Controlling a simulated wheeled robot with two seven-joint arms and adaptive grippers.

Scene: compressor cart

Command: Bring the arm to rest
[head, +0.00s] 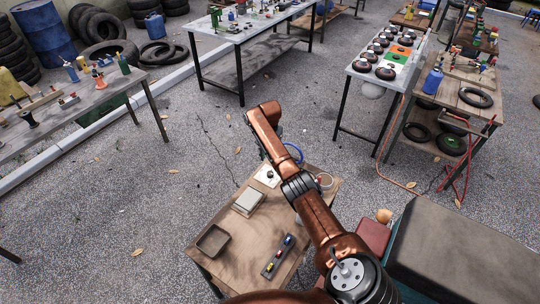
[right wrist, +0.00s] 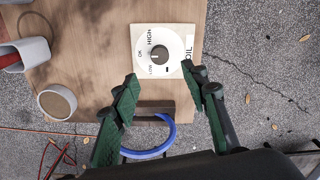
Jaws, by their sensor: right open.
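My right arm reaches over a wooden cart top (head: 225,265) in the head view. Its gripper is mostly hidden behind the wrist there. In the right wrist view the right gripper (right wrist: 160,72) is open, its two green-padded fingers apart with nothing held. Beyond the fingertips lies a white oil plate (right wrist: 180,35) with a black knob (right wrist: 159,53) and the marks LOW, OK and HIGH. A blue curved handle (right wrist: 149,154) on a dark block shows between the fingers; whether they touch it I cannot tell. My left gripper is out of view.
A round container (right wrist: 57,101) and a grey cup (right wrist: 33,50) stand near the plate. A dark padded block (head: 460,255) is at right. Open floor lies left.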

